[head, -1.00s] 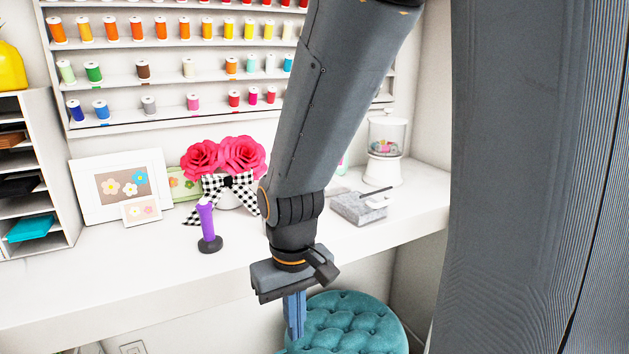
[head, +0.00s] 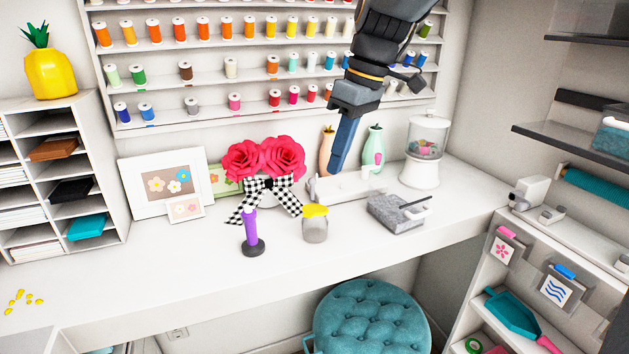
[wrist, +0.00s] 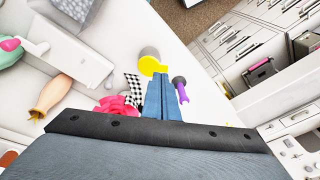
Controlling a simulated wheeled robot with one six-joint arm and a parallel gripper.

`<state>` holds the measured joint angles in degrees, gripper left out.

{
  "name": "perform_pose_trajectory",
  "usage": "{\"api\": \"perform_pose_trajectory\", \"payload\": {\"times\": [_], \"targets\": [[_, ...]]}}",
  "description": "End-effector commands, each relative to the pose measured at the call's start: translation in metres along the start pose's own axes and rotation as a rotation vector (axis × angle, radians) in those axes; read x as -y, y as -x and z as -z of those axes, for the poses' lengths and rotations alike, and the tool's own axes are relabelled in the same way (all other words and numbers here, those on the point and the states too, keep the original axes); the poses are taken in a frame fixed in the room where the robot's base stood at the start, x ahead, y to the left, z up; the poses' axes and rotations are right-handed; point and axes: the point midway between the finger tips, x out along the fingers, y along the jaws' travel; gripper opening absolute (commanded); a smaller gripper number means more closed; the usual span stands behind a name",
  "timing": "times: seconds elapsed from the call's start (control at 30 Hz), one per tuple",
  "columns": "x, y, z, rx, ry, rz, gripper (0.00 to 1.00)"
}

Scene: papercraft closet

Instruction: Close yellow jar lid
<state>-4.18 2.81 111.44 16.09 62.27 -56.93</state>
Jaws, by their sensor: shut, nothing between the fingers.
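A small grey jar (head: 315,231) with a yellow lid (head: 316,210) stands on the white desk, right of a purple-handled tool. The lid sits at the top of the jar; I cannot tell whether it is fully closed. In the wrist view the yellow lid (wrist: 150,67) and grey jar (wrist: 149,51) show just beyond my fingertips. My gripper (head: 338,172) is shut and empty, raised above the back of the desk, behind and above the jar in the head view. Its two blue fingers (wrist: 161,82) are together in the wrist view.
The purple-handled tool (head: 249,232) stands left of the jar, the red flowers (head: 262,157) with a checked bow behind it. A grey block (head: 397,212) lies to the right. A teal stool (head: 372,318) is below. The front desk strip is mostly clear.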

Motion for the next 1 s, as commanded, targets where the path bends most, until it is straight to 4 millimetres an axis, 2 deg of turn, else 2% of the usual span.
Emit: {"api": "perform_pose_trajectory", "payload": {"times": [0.03, 0.1, 0.17, 0.27, 0.37, 0.8, 1.0], "targets": [[0.002, 0.018, 0.012, -0.015, 0.053, 0.006, 0.00], [0.004, 0.031, 0.022, -0.029, 0.111, 0.014, 0.00], [0.005, 0.035, 0.026, -0.035, 0.140, 0.020, 0.00], [0.006, 0.031, 0.028, -0.038, 0.157, 0.024, 0.00], [0.007, 0.017, 0.028, -0.037, 0.155, 0.024, 0.00], [0.009, -0.067, 0.030, -0.035, 0.153, 0.023, 0.00], [0.012, -0.091, 0.022, -0.036, 0.152, 0.022, 0.00]]}}
